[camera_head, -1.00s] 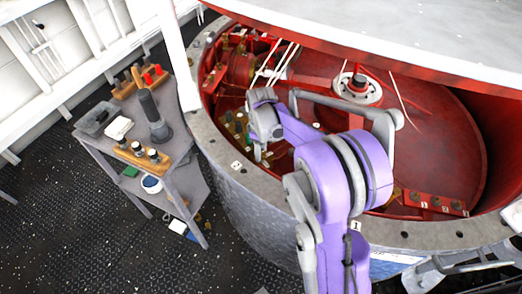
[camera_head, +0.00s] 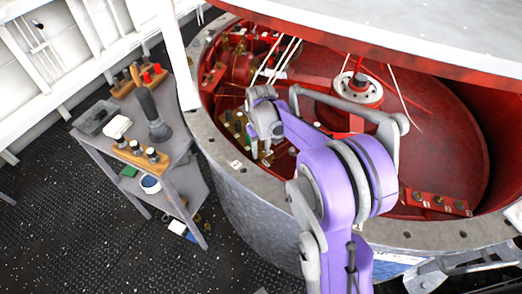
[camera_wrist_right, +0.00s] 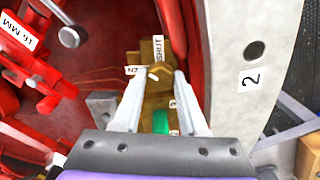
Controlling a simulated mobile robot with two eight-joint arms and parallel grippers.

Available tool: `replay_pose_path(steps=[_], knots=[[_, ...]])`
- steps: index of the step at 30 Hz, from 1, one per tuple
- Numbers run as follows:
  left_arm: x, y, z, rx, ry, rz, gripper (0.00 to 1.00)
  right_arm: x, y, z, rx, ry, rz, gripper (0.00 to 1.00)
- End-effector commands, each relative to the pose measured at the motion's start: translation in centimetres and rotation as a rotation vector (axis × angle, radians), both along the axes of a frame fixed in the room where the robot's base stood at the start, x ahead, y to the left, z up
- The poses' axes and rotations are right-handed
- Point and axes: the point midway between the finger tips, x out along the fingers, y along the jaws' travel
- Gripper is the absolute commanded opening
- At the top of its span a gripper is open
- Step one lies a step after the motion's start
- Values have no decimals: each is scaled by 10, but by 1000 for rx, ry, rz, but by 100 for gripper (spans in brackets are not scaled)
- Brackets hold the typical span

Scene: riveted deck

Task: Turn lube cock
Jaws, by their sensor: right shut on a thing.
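The brass lube cock (camera_wrist_right: 157,74) is between the fingertips of my right gripper (camera_wrist_right: 160,76) in the right wrist view. The gripper is shut on its upper part. A tag reading "SHUT" is beside it, and a green piece (camera_wrist_right: 160,122) shows below between the fingers. In the head view my right gripper (camera_head: 262,150) reaches down inside the rim at the left of the round pit, by a row of brass fittings (camera_head: 240,128). The cock itself is mostly hidden there by my wrist.
The pit's grey rim (camera_head: 222,150) stands close beside my right gripper, with a "2" plate (camera_wrist_right: 250,79) on it. Red machinery (camera_wrist_right: 30,60) is on the other side. A side table (camera_head: 180,170) with tools stands at left. A white slab (camera_head: 420,40) overhangs the pit.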

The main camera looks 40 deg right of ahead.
Motion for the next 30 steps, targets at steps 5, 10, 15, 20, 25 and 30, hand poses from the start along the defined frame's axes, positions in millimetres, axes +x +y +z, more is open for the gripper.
replay_pose_path(steps=[5,10,15,20,25,30], knots=[[-1,0,-4,0,1,0,50,0,0,0,0,0,-167,0],[-1,0,-7,0,2,0,50,0,0,0,0,-1,-328,0],[-2,0,-9,0,3,0,50,0,0,0,0,-1,-488,0],[-2,0,-11,0,4,0,50,0,0,0,0,-1,-629,0],[-2,0,-13,0,5,0,50,0,0,0,0,-1,-756,0],[-2,0,-14,0,5,0,50,0,0,0,0,-1,-850,0]])
